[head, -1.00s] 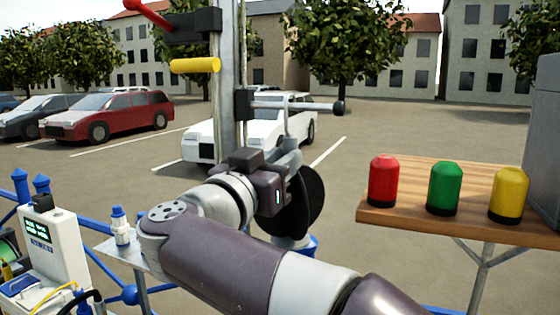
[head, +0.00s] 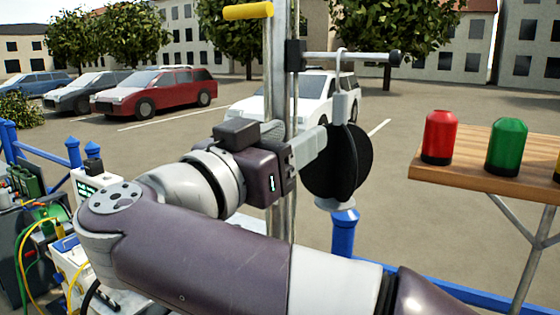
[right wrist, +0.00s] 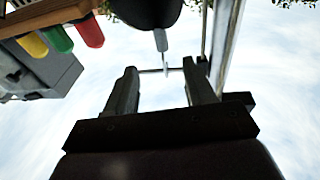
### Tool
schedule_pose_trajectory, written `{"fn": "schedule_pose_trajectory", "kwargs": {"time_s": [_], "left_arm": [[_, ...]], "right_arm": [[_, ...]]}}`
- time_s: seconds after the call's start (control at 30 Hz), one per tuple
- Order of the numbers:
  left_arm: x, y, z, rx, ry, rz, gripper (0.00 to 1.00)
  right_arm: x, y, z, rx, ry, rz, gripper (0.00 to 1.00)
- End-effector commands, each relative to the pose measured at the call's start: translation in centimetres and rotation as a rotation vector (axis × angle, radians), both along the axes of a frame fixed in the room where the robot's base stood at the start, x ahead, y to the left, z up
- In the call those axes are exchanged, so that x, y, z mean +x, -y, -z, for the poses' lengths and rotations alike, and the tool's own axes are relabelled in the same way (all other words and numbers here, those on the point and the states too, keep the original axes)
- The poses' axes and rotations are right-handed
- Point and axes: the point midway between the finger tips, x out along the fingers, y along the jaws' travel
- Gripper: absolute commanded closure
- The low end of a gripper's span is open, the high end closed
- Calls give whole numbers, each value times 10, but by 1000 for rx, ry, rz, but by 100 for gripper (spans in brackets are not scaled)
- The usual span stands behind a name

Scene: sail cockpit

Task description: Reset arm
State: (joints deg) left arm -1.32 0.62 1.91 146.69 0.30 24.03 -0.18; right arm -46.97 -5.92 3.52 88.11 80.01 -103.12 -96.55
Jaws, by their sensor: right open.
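A black round shape made of crossed discs (head: 345,172) hangs by a grey stem and hook (head: 343,100) from a horizontal bar (head: 360,57) on the post. It also shows at the top of the right wrist view (right wrist: 147,8). My right gripper (head: 318,145) is just left of the shape in the head view, with its fingers pointing toward the stem. In the right wrist view the gripper's two fingers (right wrist: 160,82) are apart with nothing held between them. The stem shows beyond the fingertips; I cannot tell the exact gap. My left gripper is not in view.
A wooden shelf (head: 465,180) at right bears red (head: 440,137), green (head: 506,147) and yellow capped cylinders. A yellow handle (head: 248,11) is on the metal post (head: 279,90). Blue railings (head: 343,235) run below. Instruments with cables stand at lower left. Parked cars are behind.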

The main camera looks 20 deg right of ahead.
Motion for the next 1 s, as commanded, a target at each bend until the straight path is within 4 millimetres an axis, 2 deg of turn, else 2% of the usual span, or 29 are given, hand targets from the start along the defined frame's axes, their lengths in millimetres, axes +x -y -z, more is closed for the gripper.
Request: {"fn": "schedule_pose_trajectory", "kwargs": {"time_s": [0.1,0.27,0.37,0.43,0.47,0.53,0.57,0.6,0.63,0.67,0.7,0.73,0.77,0.8,0.87,0.9,0.97,1.0], "left_arm": [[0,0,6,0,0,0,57],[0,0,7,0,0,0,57],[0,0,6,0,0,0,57],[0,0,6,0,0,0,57],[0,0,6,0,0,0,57],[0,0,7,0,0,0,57],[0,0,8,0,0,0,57],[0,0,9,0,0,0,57],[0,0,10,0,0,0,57],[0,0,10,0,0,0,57],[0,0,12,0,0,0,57],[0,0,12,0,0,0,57],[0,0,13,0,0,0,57],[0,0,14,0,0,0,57],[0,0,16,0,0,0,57],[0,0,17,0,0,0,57],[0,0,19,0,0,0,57],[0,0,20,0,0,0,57]], "right_arm": [[-8,-14,4,-1,0,-3,46],[-12,-19,3,2,6,-1,46],[-1,-28,-1,50,104,-90,46],[27,-60,-14,59,258,-321,46],[40,-82,-17,51,311,-456,46],[66,-146,-5,27,355,-803,46],[76,-171,11,23,330,-944,46],[87,-201,40,29,259,-1110,46],[94,-217,67,41,186,-1213,46],[98,-229,96,58,99,-1294,46],[102,-239,136,88,-27,-1378,46],[103,-241,168,118,-129,-1422,46],[102,-240,199,150,-234,-1450,46],[99,-234,241,197,-374,-1469,46],[89,-216,301,270,-581,-1458,46],[79,-199,338,322,-717,-1428,46],[59,-168,390,401,-911,-1357,46],[43,-144,421,451,-1034,-1296,46]]}}
